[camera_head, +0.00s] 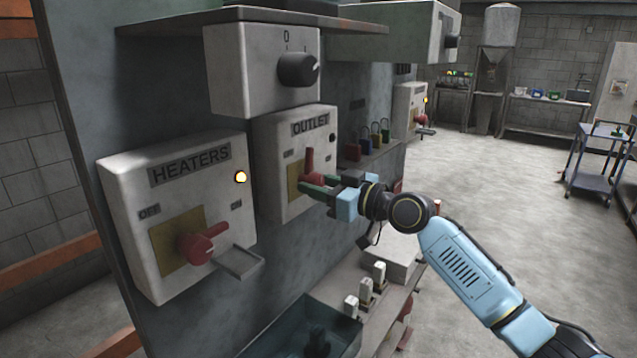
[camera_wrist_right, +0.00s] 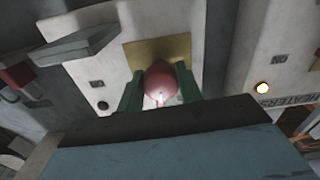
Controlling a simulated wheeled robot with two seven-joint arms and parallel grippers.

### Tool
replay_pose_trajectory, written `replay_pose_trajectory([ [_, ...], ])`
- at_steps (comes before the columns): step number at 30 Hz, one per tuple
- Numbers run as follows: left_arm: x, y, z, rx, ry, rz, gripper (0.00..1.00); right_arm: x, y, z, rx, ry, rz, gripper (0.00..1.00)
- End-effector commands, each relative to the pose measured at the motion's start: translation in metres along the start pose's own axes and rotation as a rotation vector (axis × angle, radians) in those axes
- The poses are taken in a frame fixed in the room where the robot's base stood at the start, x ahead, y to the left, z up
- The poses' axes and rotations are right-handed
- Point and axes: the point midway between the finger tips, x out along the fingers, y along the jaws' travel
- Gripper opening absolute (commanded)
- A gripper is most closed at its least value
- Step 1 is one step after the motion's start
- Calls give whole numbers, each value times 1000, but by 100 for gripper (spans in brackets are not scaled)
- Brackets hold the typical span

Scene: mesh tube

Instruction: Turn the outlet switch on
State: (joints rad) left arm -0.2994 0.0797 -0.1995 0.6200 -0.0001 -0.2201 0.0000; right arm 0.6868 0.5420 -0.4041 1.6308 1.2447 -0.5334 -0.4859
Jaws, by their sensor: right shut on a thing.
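The outlet switch box (camera_head: 268,140) is a pale box labelled OUTLET on the grey panel. A dark, unlit lamp (camera_head: 333,138) sits at the box's right edge. My right gripper (camera_head: 318,185) is at the handle. In the right wrist view its two green fingers (camera_wrist_right: 158,92) are on either side of the red handle (camera_wrist_right: 160,80), shut on it. My left gripper is in neither view.
Left of it is the HEATERS box (camera_head: 130,205) with a red handle, a lit yellow lamp (camera_head: 241,177) and a protruding metal flap (camera_head: 236,262). A dial box (camera_head: 232,85) is above. Padlocks (camera_head: 364,145) hang to the right. A bin (camera_head: 290,330) is below. Open floor lies right.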

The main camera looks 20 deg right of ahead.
Motion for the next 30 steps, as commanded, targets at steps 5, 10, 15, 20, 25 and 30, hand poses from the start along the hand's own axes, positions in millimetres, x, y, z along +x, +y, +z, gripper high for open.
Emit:
replay_pose_trajectory([
  [5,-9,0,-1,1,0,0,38,0,0,-1,155,-1,0,13],
  [10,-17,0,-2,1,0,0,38,0,-1,-1,318,-2,0,13],
  [15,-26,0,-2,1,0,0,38,0,-1,-2,480,-1,0,13],
  [20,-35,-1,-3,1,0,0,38,0,-2,-2,632,-1,0,13],
  [25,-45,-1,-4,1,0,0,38,0,-2,-3,794,-1,0,13],
  [30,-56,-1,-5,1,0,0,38,0,-2,-4,956,-1,0,13],
])
